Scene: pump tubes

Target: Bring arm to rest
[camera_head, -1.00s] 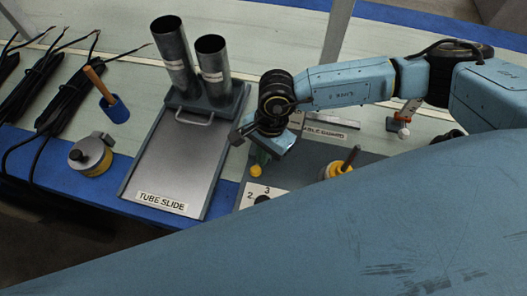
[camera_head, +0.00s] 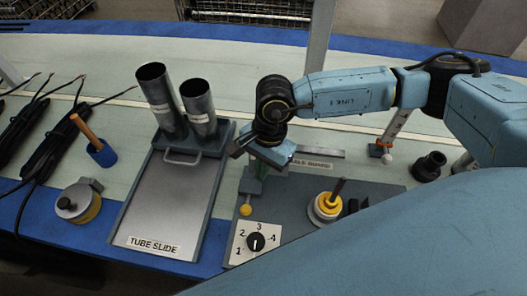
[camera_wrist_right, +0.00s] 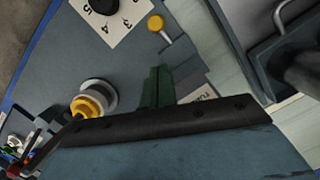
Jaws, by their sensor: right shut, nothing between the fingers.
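My right arm comes in from the right in the head view. Its gripper (camera_head: 268,155) is shut and empty above the dark control board (camera_head: 292,205), just right of the tube slide (camera_head: 178,200). My left gripper is out of view.
Two metal tubes (camera_head: 178,98) stand on the slide's far end. The board carries a numbered dial (camera_head: 256,242), a yellow knob (camera_head: 246,210) and a yellow-and-white ring piece (camera_head: 326,206). Black cables (camera_head: 38,150) and a yellow-grey round device (camera_head: 78,203) lie to the left.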

